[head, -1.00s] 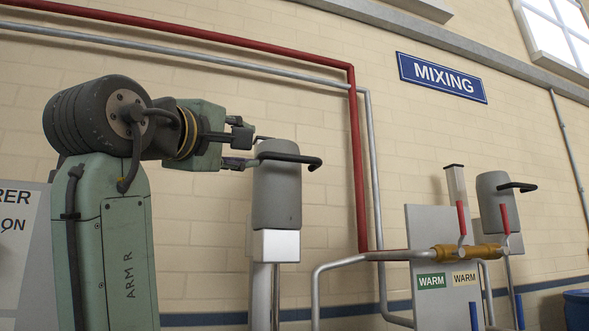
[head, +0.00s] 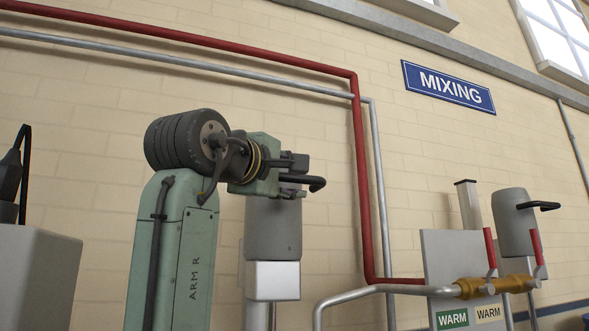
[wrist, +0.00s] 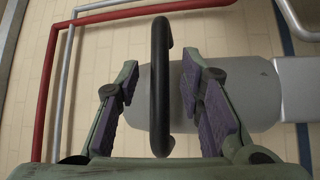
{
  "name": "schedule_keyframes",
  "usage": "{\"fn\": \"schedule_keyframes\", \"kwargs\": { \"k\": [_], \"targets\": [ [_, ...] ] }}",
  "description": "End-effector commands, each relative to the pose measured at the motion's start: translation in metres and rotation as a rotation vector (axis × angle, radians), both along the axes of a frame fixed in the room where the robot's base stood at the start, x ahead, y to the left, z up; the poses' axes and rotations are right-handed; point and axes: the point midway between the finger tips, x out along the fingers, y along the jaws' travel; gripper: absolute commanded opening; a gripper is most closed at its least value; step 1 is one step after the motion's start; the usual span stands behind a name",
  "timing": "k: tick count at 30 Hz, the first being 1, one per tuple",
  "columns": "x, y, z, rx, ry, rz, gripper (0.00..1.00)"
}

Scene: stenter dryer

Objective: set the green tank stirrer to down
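A grey stirrer head (head: 273,230) with a black bar handle (head: 316,184) stands on a post with a pale block in the middle of the head view. A second grey stirrer head (head: 513,222) with a black handle (head: 540,206) stands farther right. I cannot tell from colour which belongs to the green tank; no green tank shows. My gripper (head: 292,178) is at the nearer handle. In the wrist view, my gripper (wrist: 160,70) is open, with a finger on each side of that handle (wrist: 162,100). Clear gaps show on both sides.
A red pipe (head: 361,180) and a grey pipe run along the wall behind. At the right, a panel (head: 452,250) carries brass valves (head: 488,287) with red levers and two WARM labels. A grey box (head: 35,280) stands at the left. A MIXING sign (head: 448,88) hangs above.

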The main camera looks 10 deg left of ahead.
Motion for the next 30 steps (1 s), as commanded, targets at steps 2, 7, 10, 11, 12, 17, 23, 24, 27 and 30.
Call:
{"fn": "schedule_keyframes", "kwargs": {
  "k": [2, 7, 10, 11, 12, 17, 23, 24, 27, 30],
  "targets": [
    [0.009, -0.002, 0.003, -0.001, 0.0, -0.001, 0.35],
    [0.019, -0.004, 0.003, -0.001, -0.001, -0.001, 0.35],
    [0.02, -0.004, 0.003, -0.001, -0.001, -0.001, 0.35],
    [0.02, -0.004, 0.002, -0.001, -0.001, -0.001, 0.35],
    [0.019, -0.004, 0.002, -0.001, -0.001, -0.001, 0.35],
    [0.019, -0.004, 0.002, 0.0, -0.001, 0.0, 0.3],
    [0.019, -0.004, 0.003, 0.0, -0.001, 0.0, 0.17],
    [0.019, -0.004, 0.003, 0.0, -0.001, 0.0, 0.14],
    [0.019, -0.004, 0.003, 0.0, -0.001, 0.0, 0.07],
    [0.019, -0.004, 0.003, 0.0, -0.001, 0.0, 0.01]
  ]
}}
